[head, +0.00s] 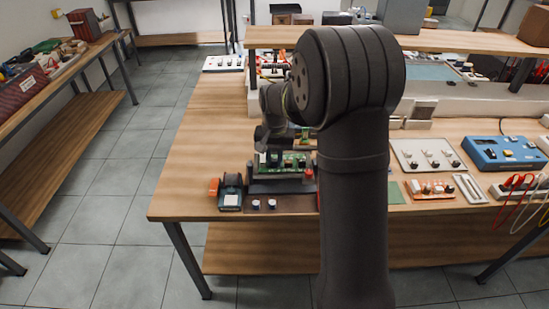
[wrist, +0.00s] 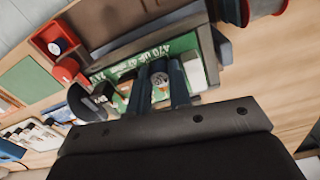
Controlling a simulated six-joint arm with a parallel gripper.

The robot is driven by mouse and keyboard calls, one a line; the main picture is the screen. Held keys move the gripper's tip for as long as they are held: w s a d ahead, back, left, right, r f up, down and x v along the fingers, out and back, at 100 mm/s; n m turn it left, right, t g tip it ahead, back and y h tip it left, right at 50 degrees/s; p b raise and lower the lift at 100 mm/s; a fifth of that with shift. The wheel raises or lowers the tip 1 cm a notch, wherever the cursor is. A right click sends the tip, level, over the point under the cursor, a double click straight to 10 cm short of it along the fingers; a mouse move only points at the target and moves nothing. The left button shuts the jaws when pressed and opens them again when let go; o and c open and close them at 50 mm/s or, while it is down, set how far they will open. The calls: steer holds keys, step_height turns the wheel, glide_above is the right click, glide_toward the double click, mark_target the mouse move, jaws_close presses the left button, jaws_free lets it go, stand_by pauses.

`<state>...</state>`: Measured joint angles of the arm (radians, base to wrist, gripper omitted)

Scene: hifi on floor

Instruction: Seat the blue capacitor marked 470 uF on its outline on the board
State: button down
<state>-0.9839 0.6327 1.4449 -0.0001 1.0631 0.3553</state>
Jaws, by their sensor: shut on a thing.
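The green board (head: 294,160) stands in a dark holder near the table's front edge, left of my arm. In the wrist view the board (wrist: 184,46) shows white lettering and several parts on it. My gripper (wrist: 159,98) is over the board, shut on a small capacitor (wrist: 159,79) with a grey top and dark side. Its marking cannot be read, and its lower end is hidden, so I cannot tell whether it touches the board. In the head view my gripper is small and partly hidden by my own arm.
A red bin (wrist: 48,40) holding a round-topped part is at the wrist view's upper left. Two small capacitors (head: 264,204) stand at the table's front edge, beside a dark teal item (head: 231,195). A green mat (head: 395,193) and a blue box (head: 503,153) lie to the right.

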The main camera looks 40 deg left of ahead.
steer(key=shift+f, duration=0.1)
stand_by(0.3)
steer(key=c, duration=1.2)
jaws_free()
steer(key=shift+c, duration=0.5)
steer(key=shift+a+r, duration=0.1)
steer(key=shift+r, duration=1)
steer(key=shift+o, duration=1.1)
steer(key=shift+r, duration=1.95)
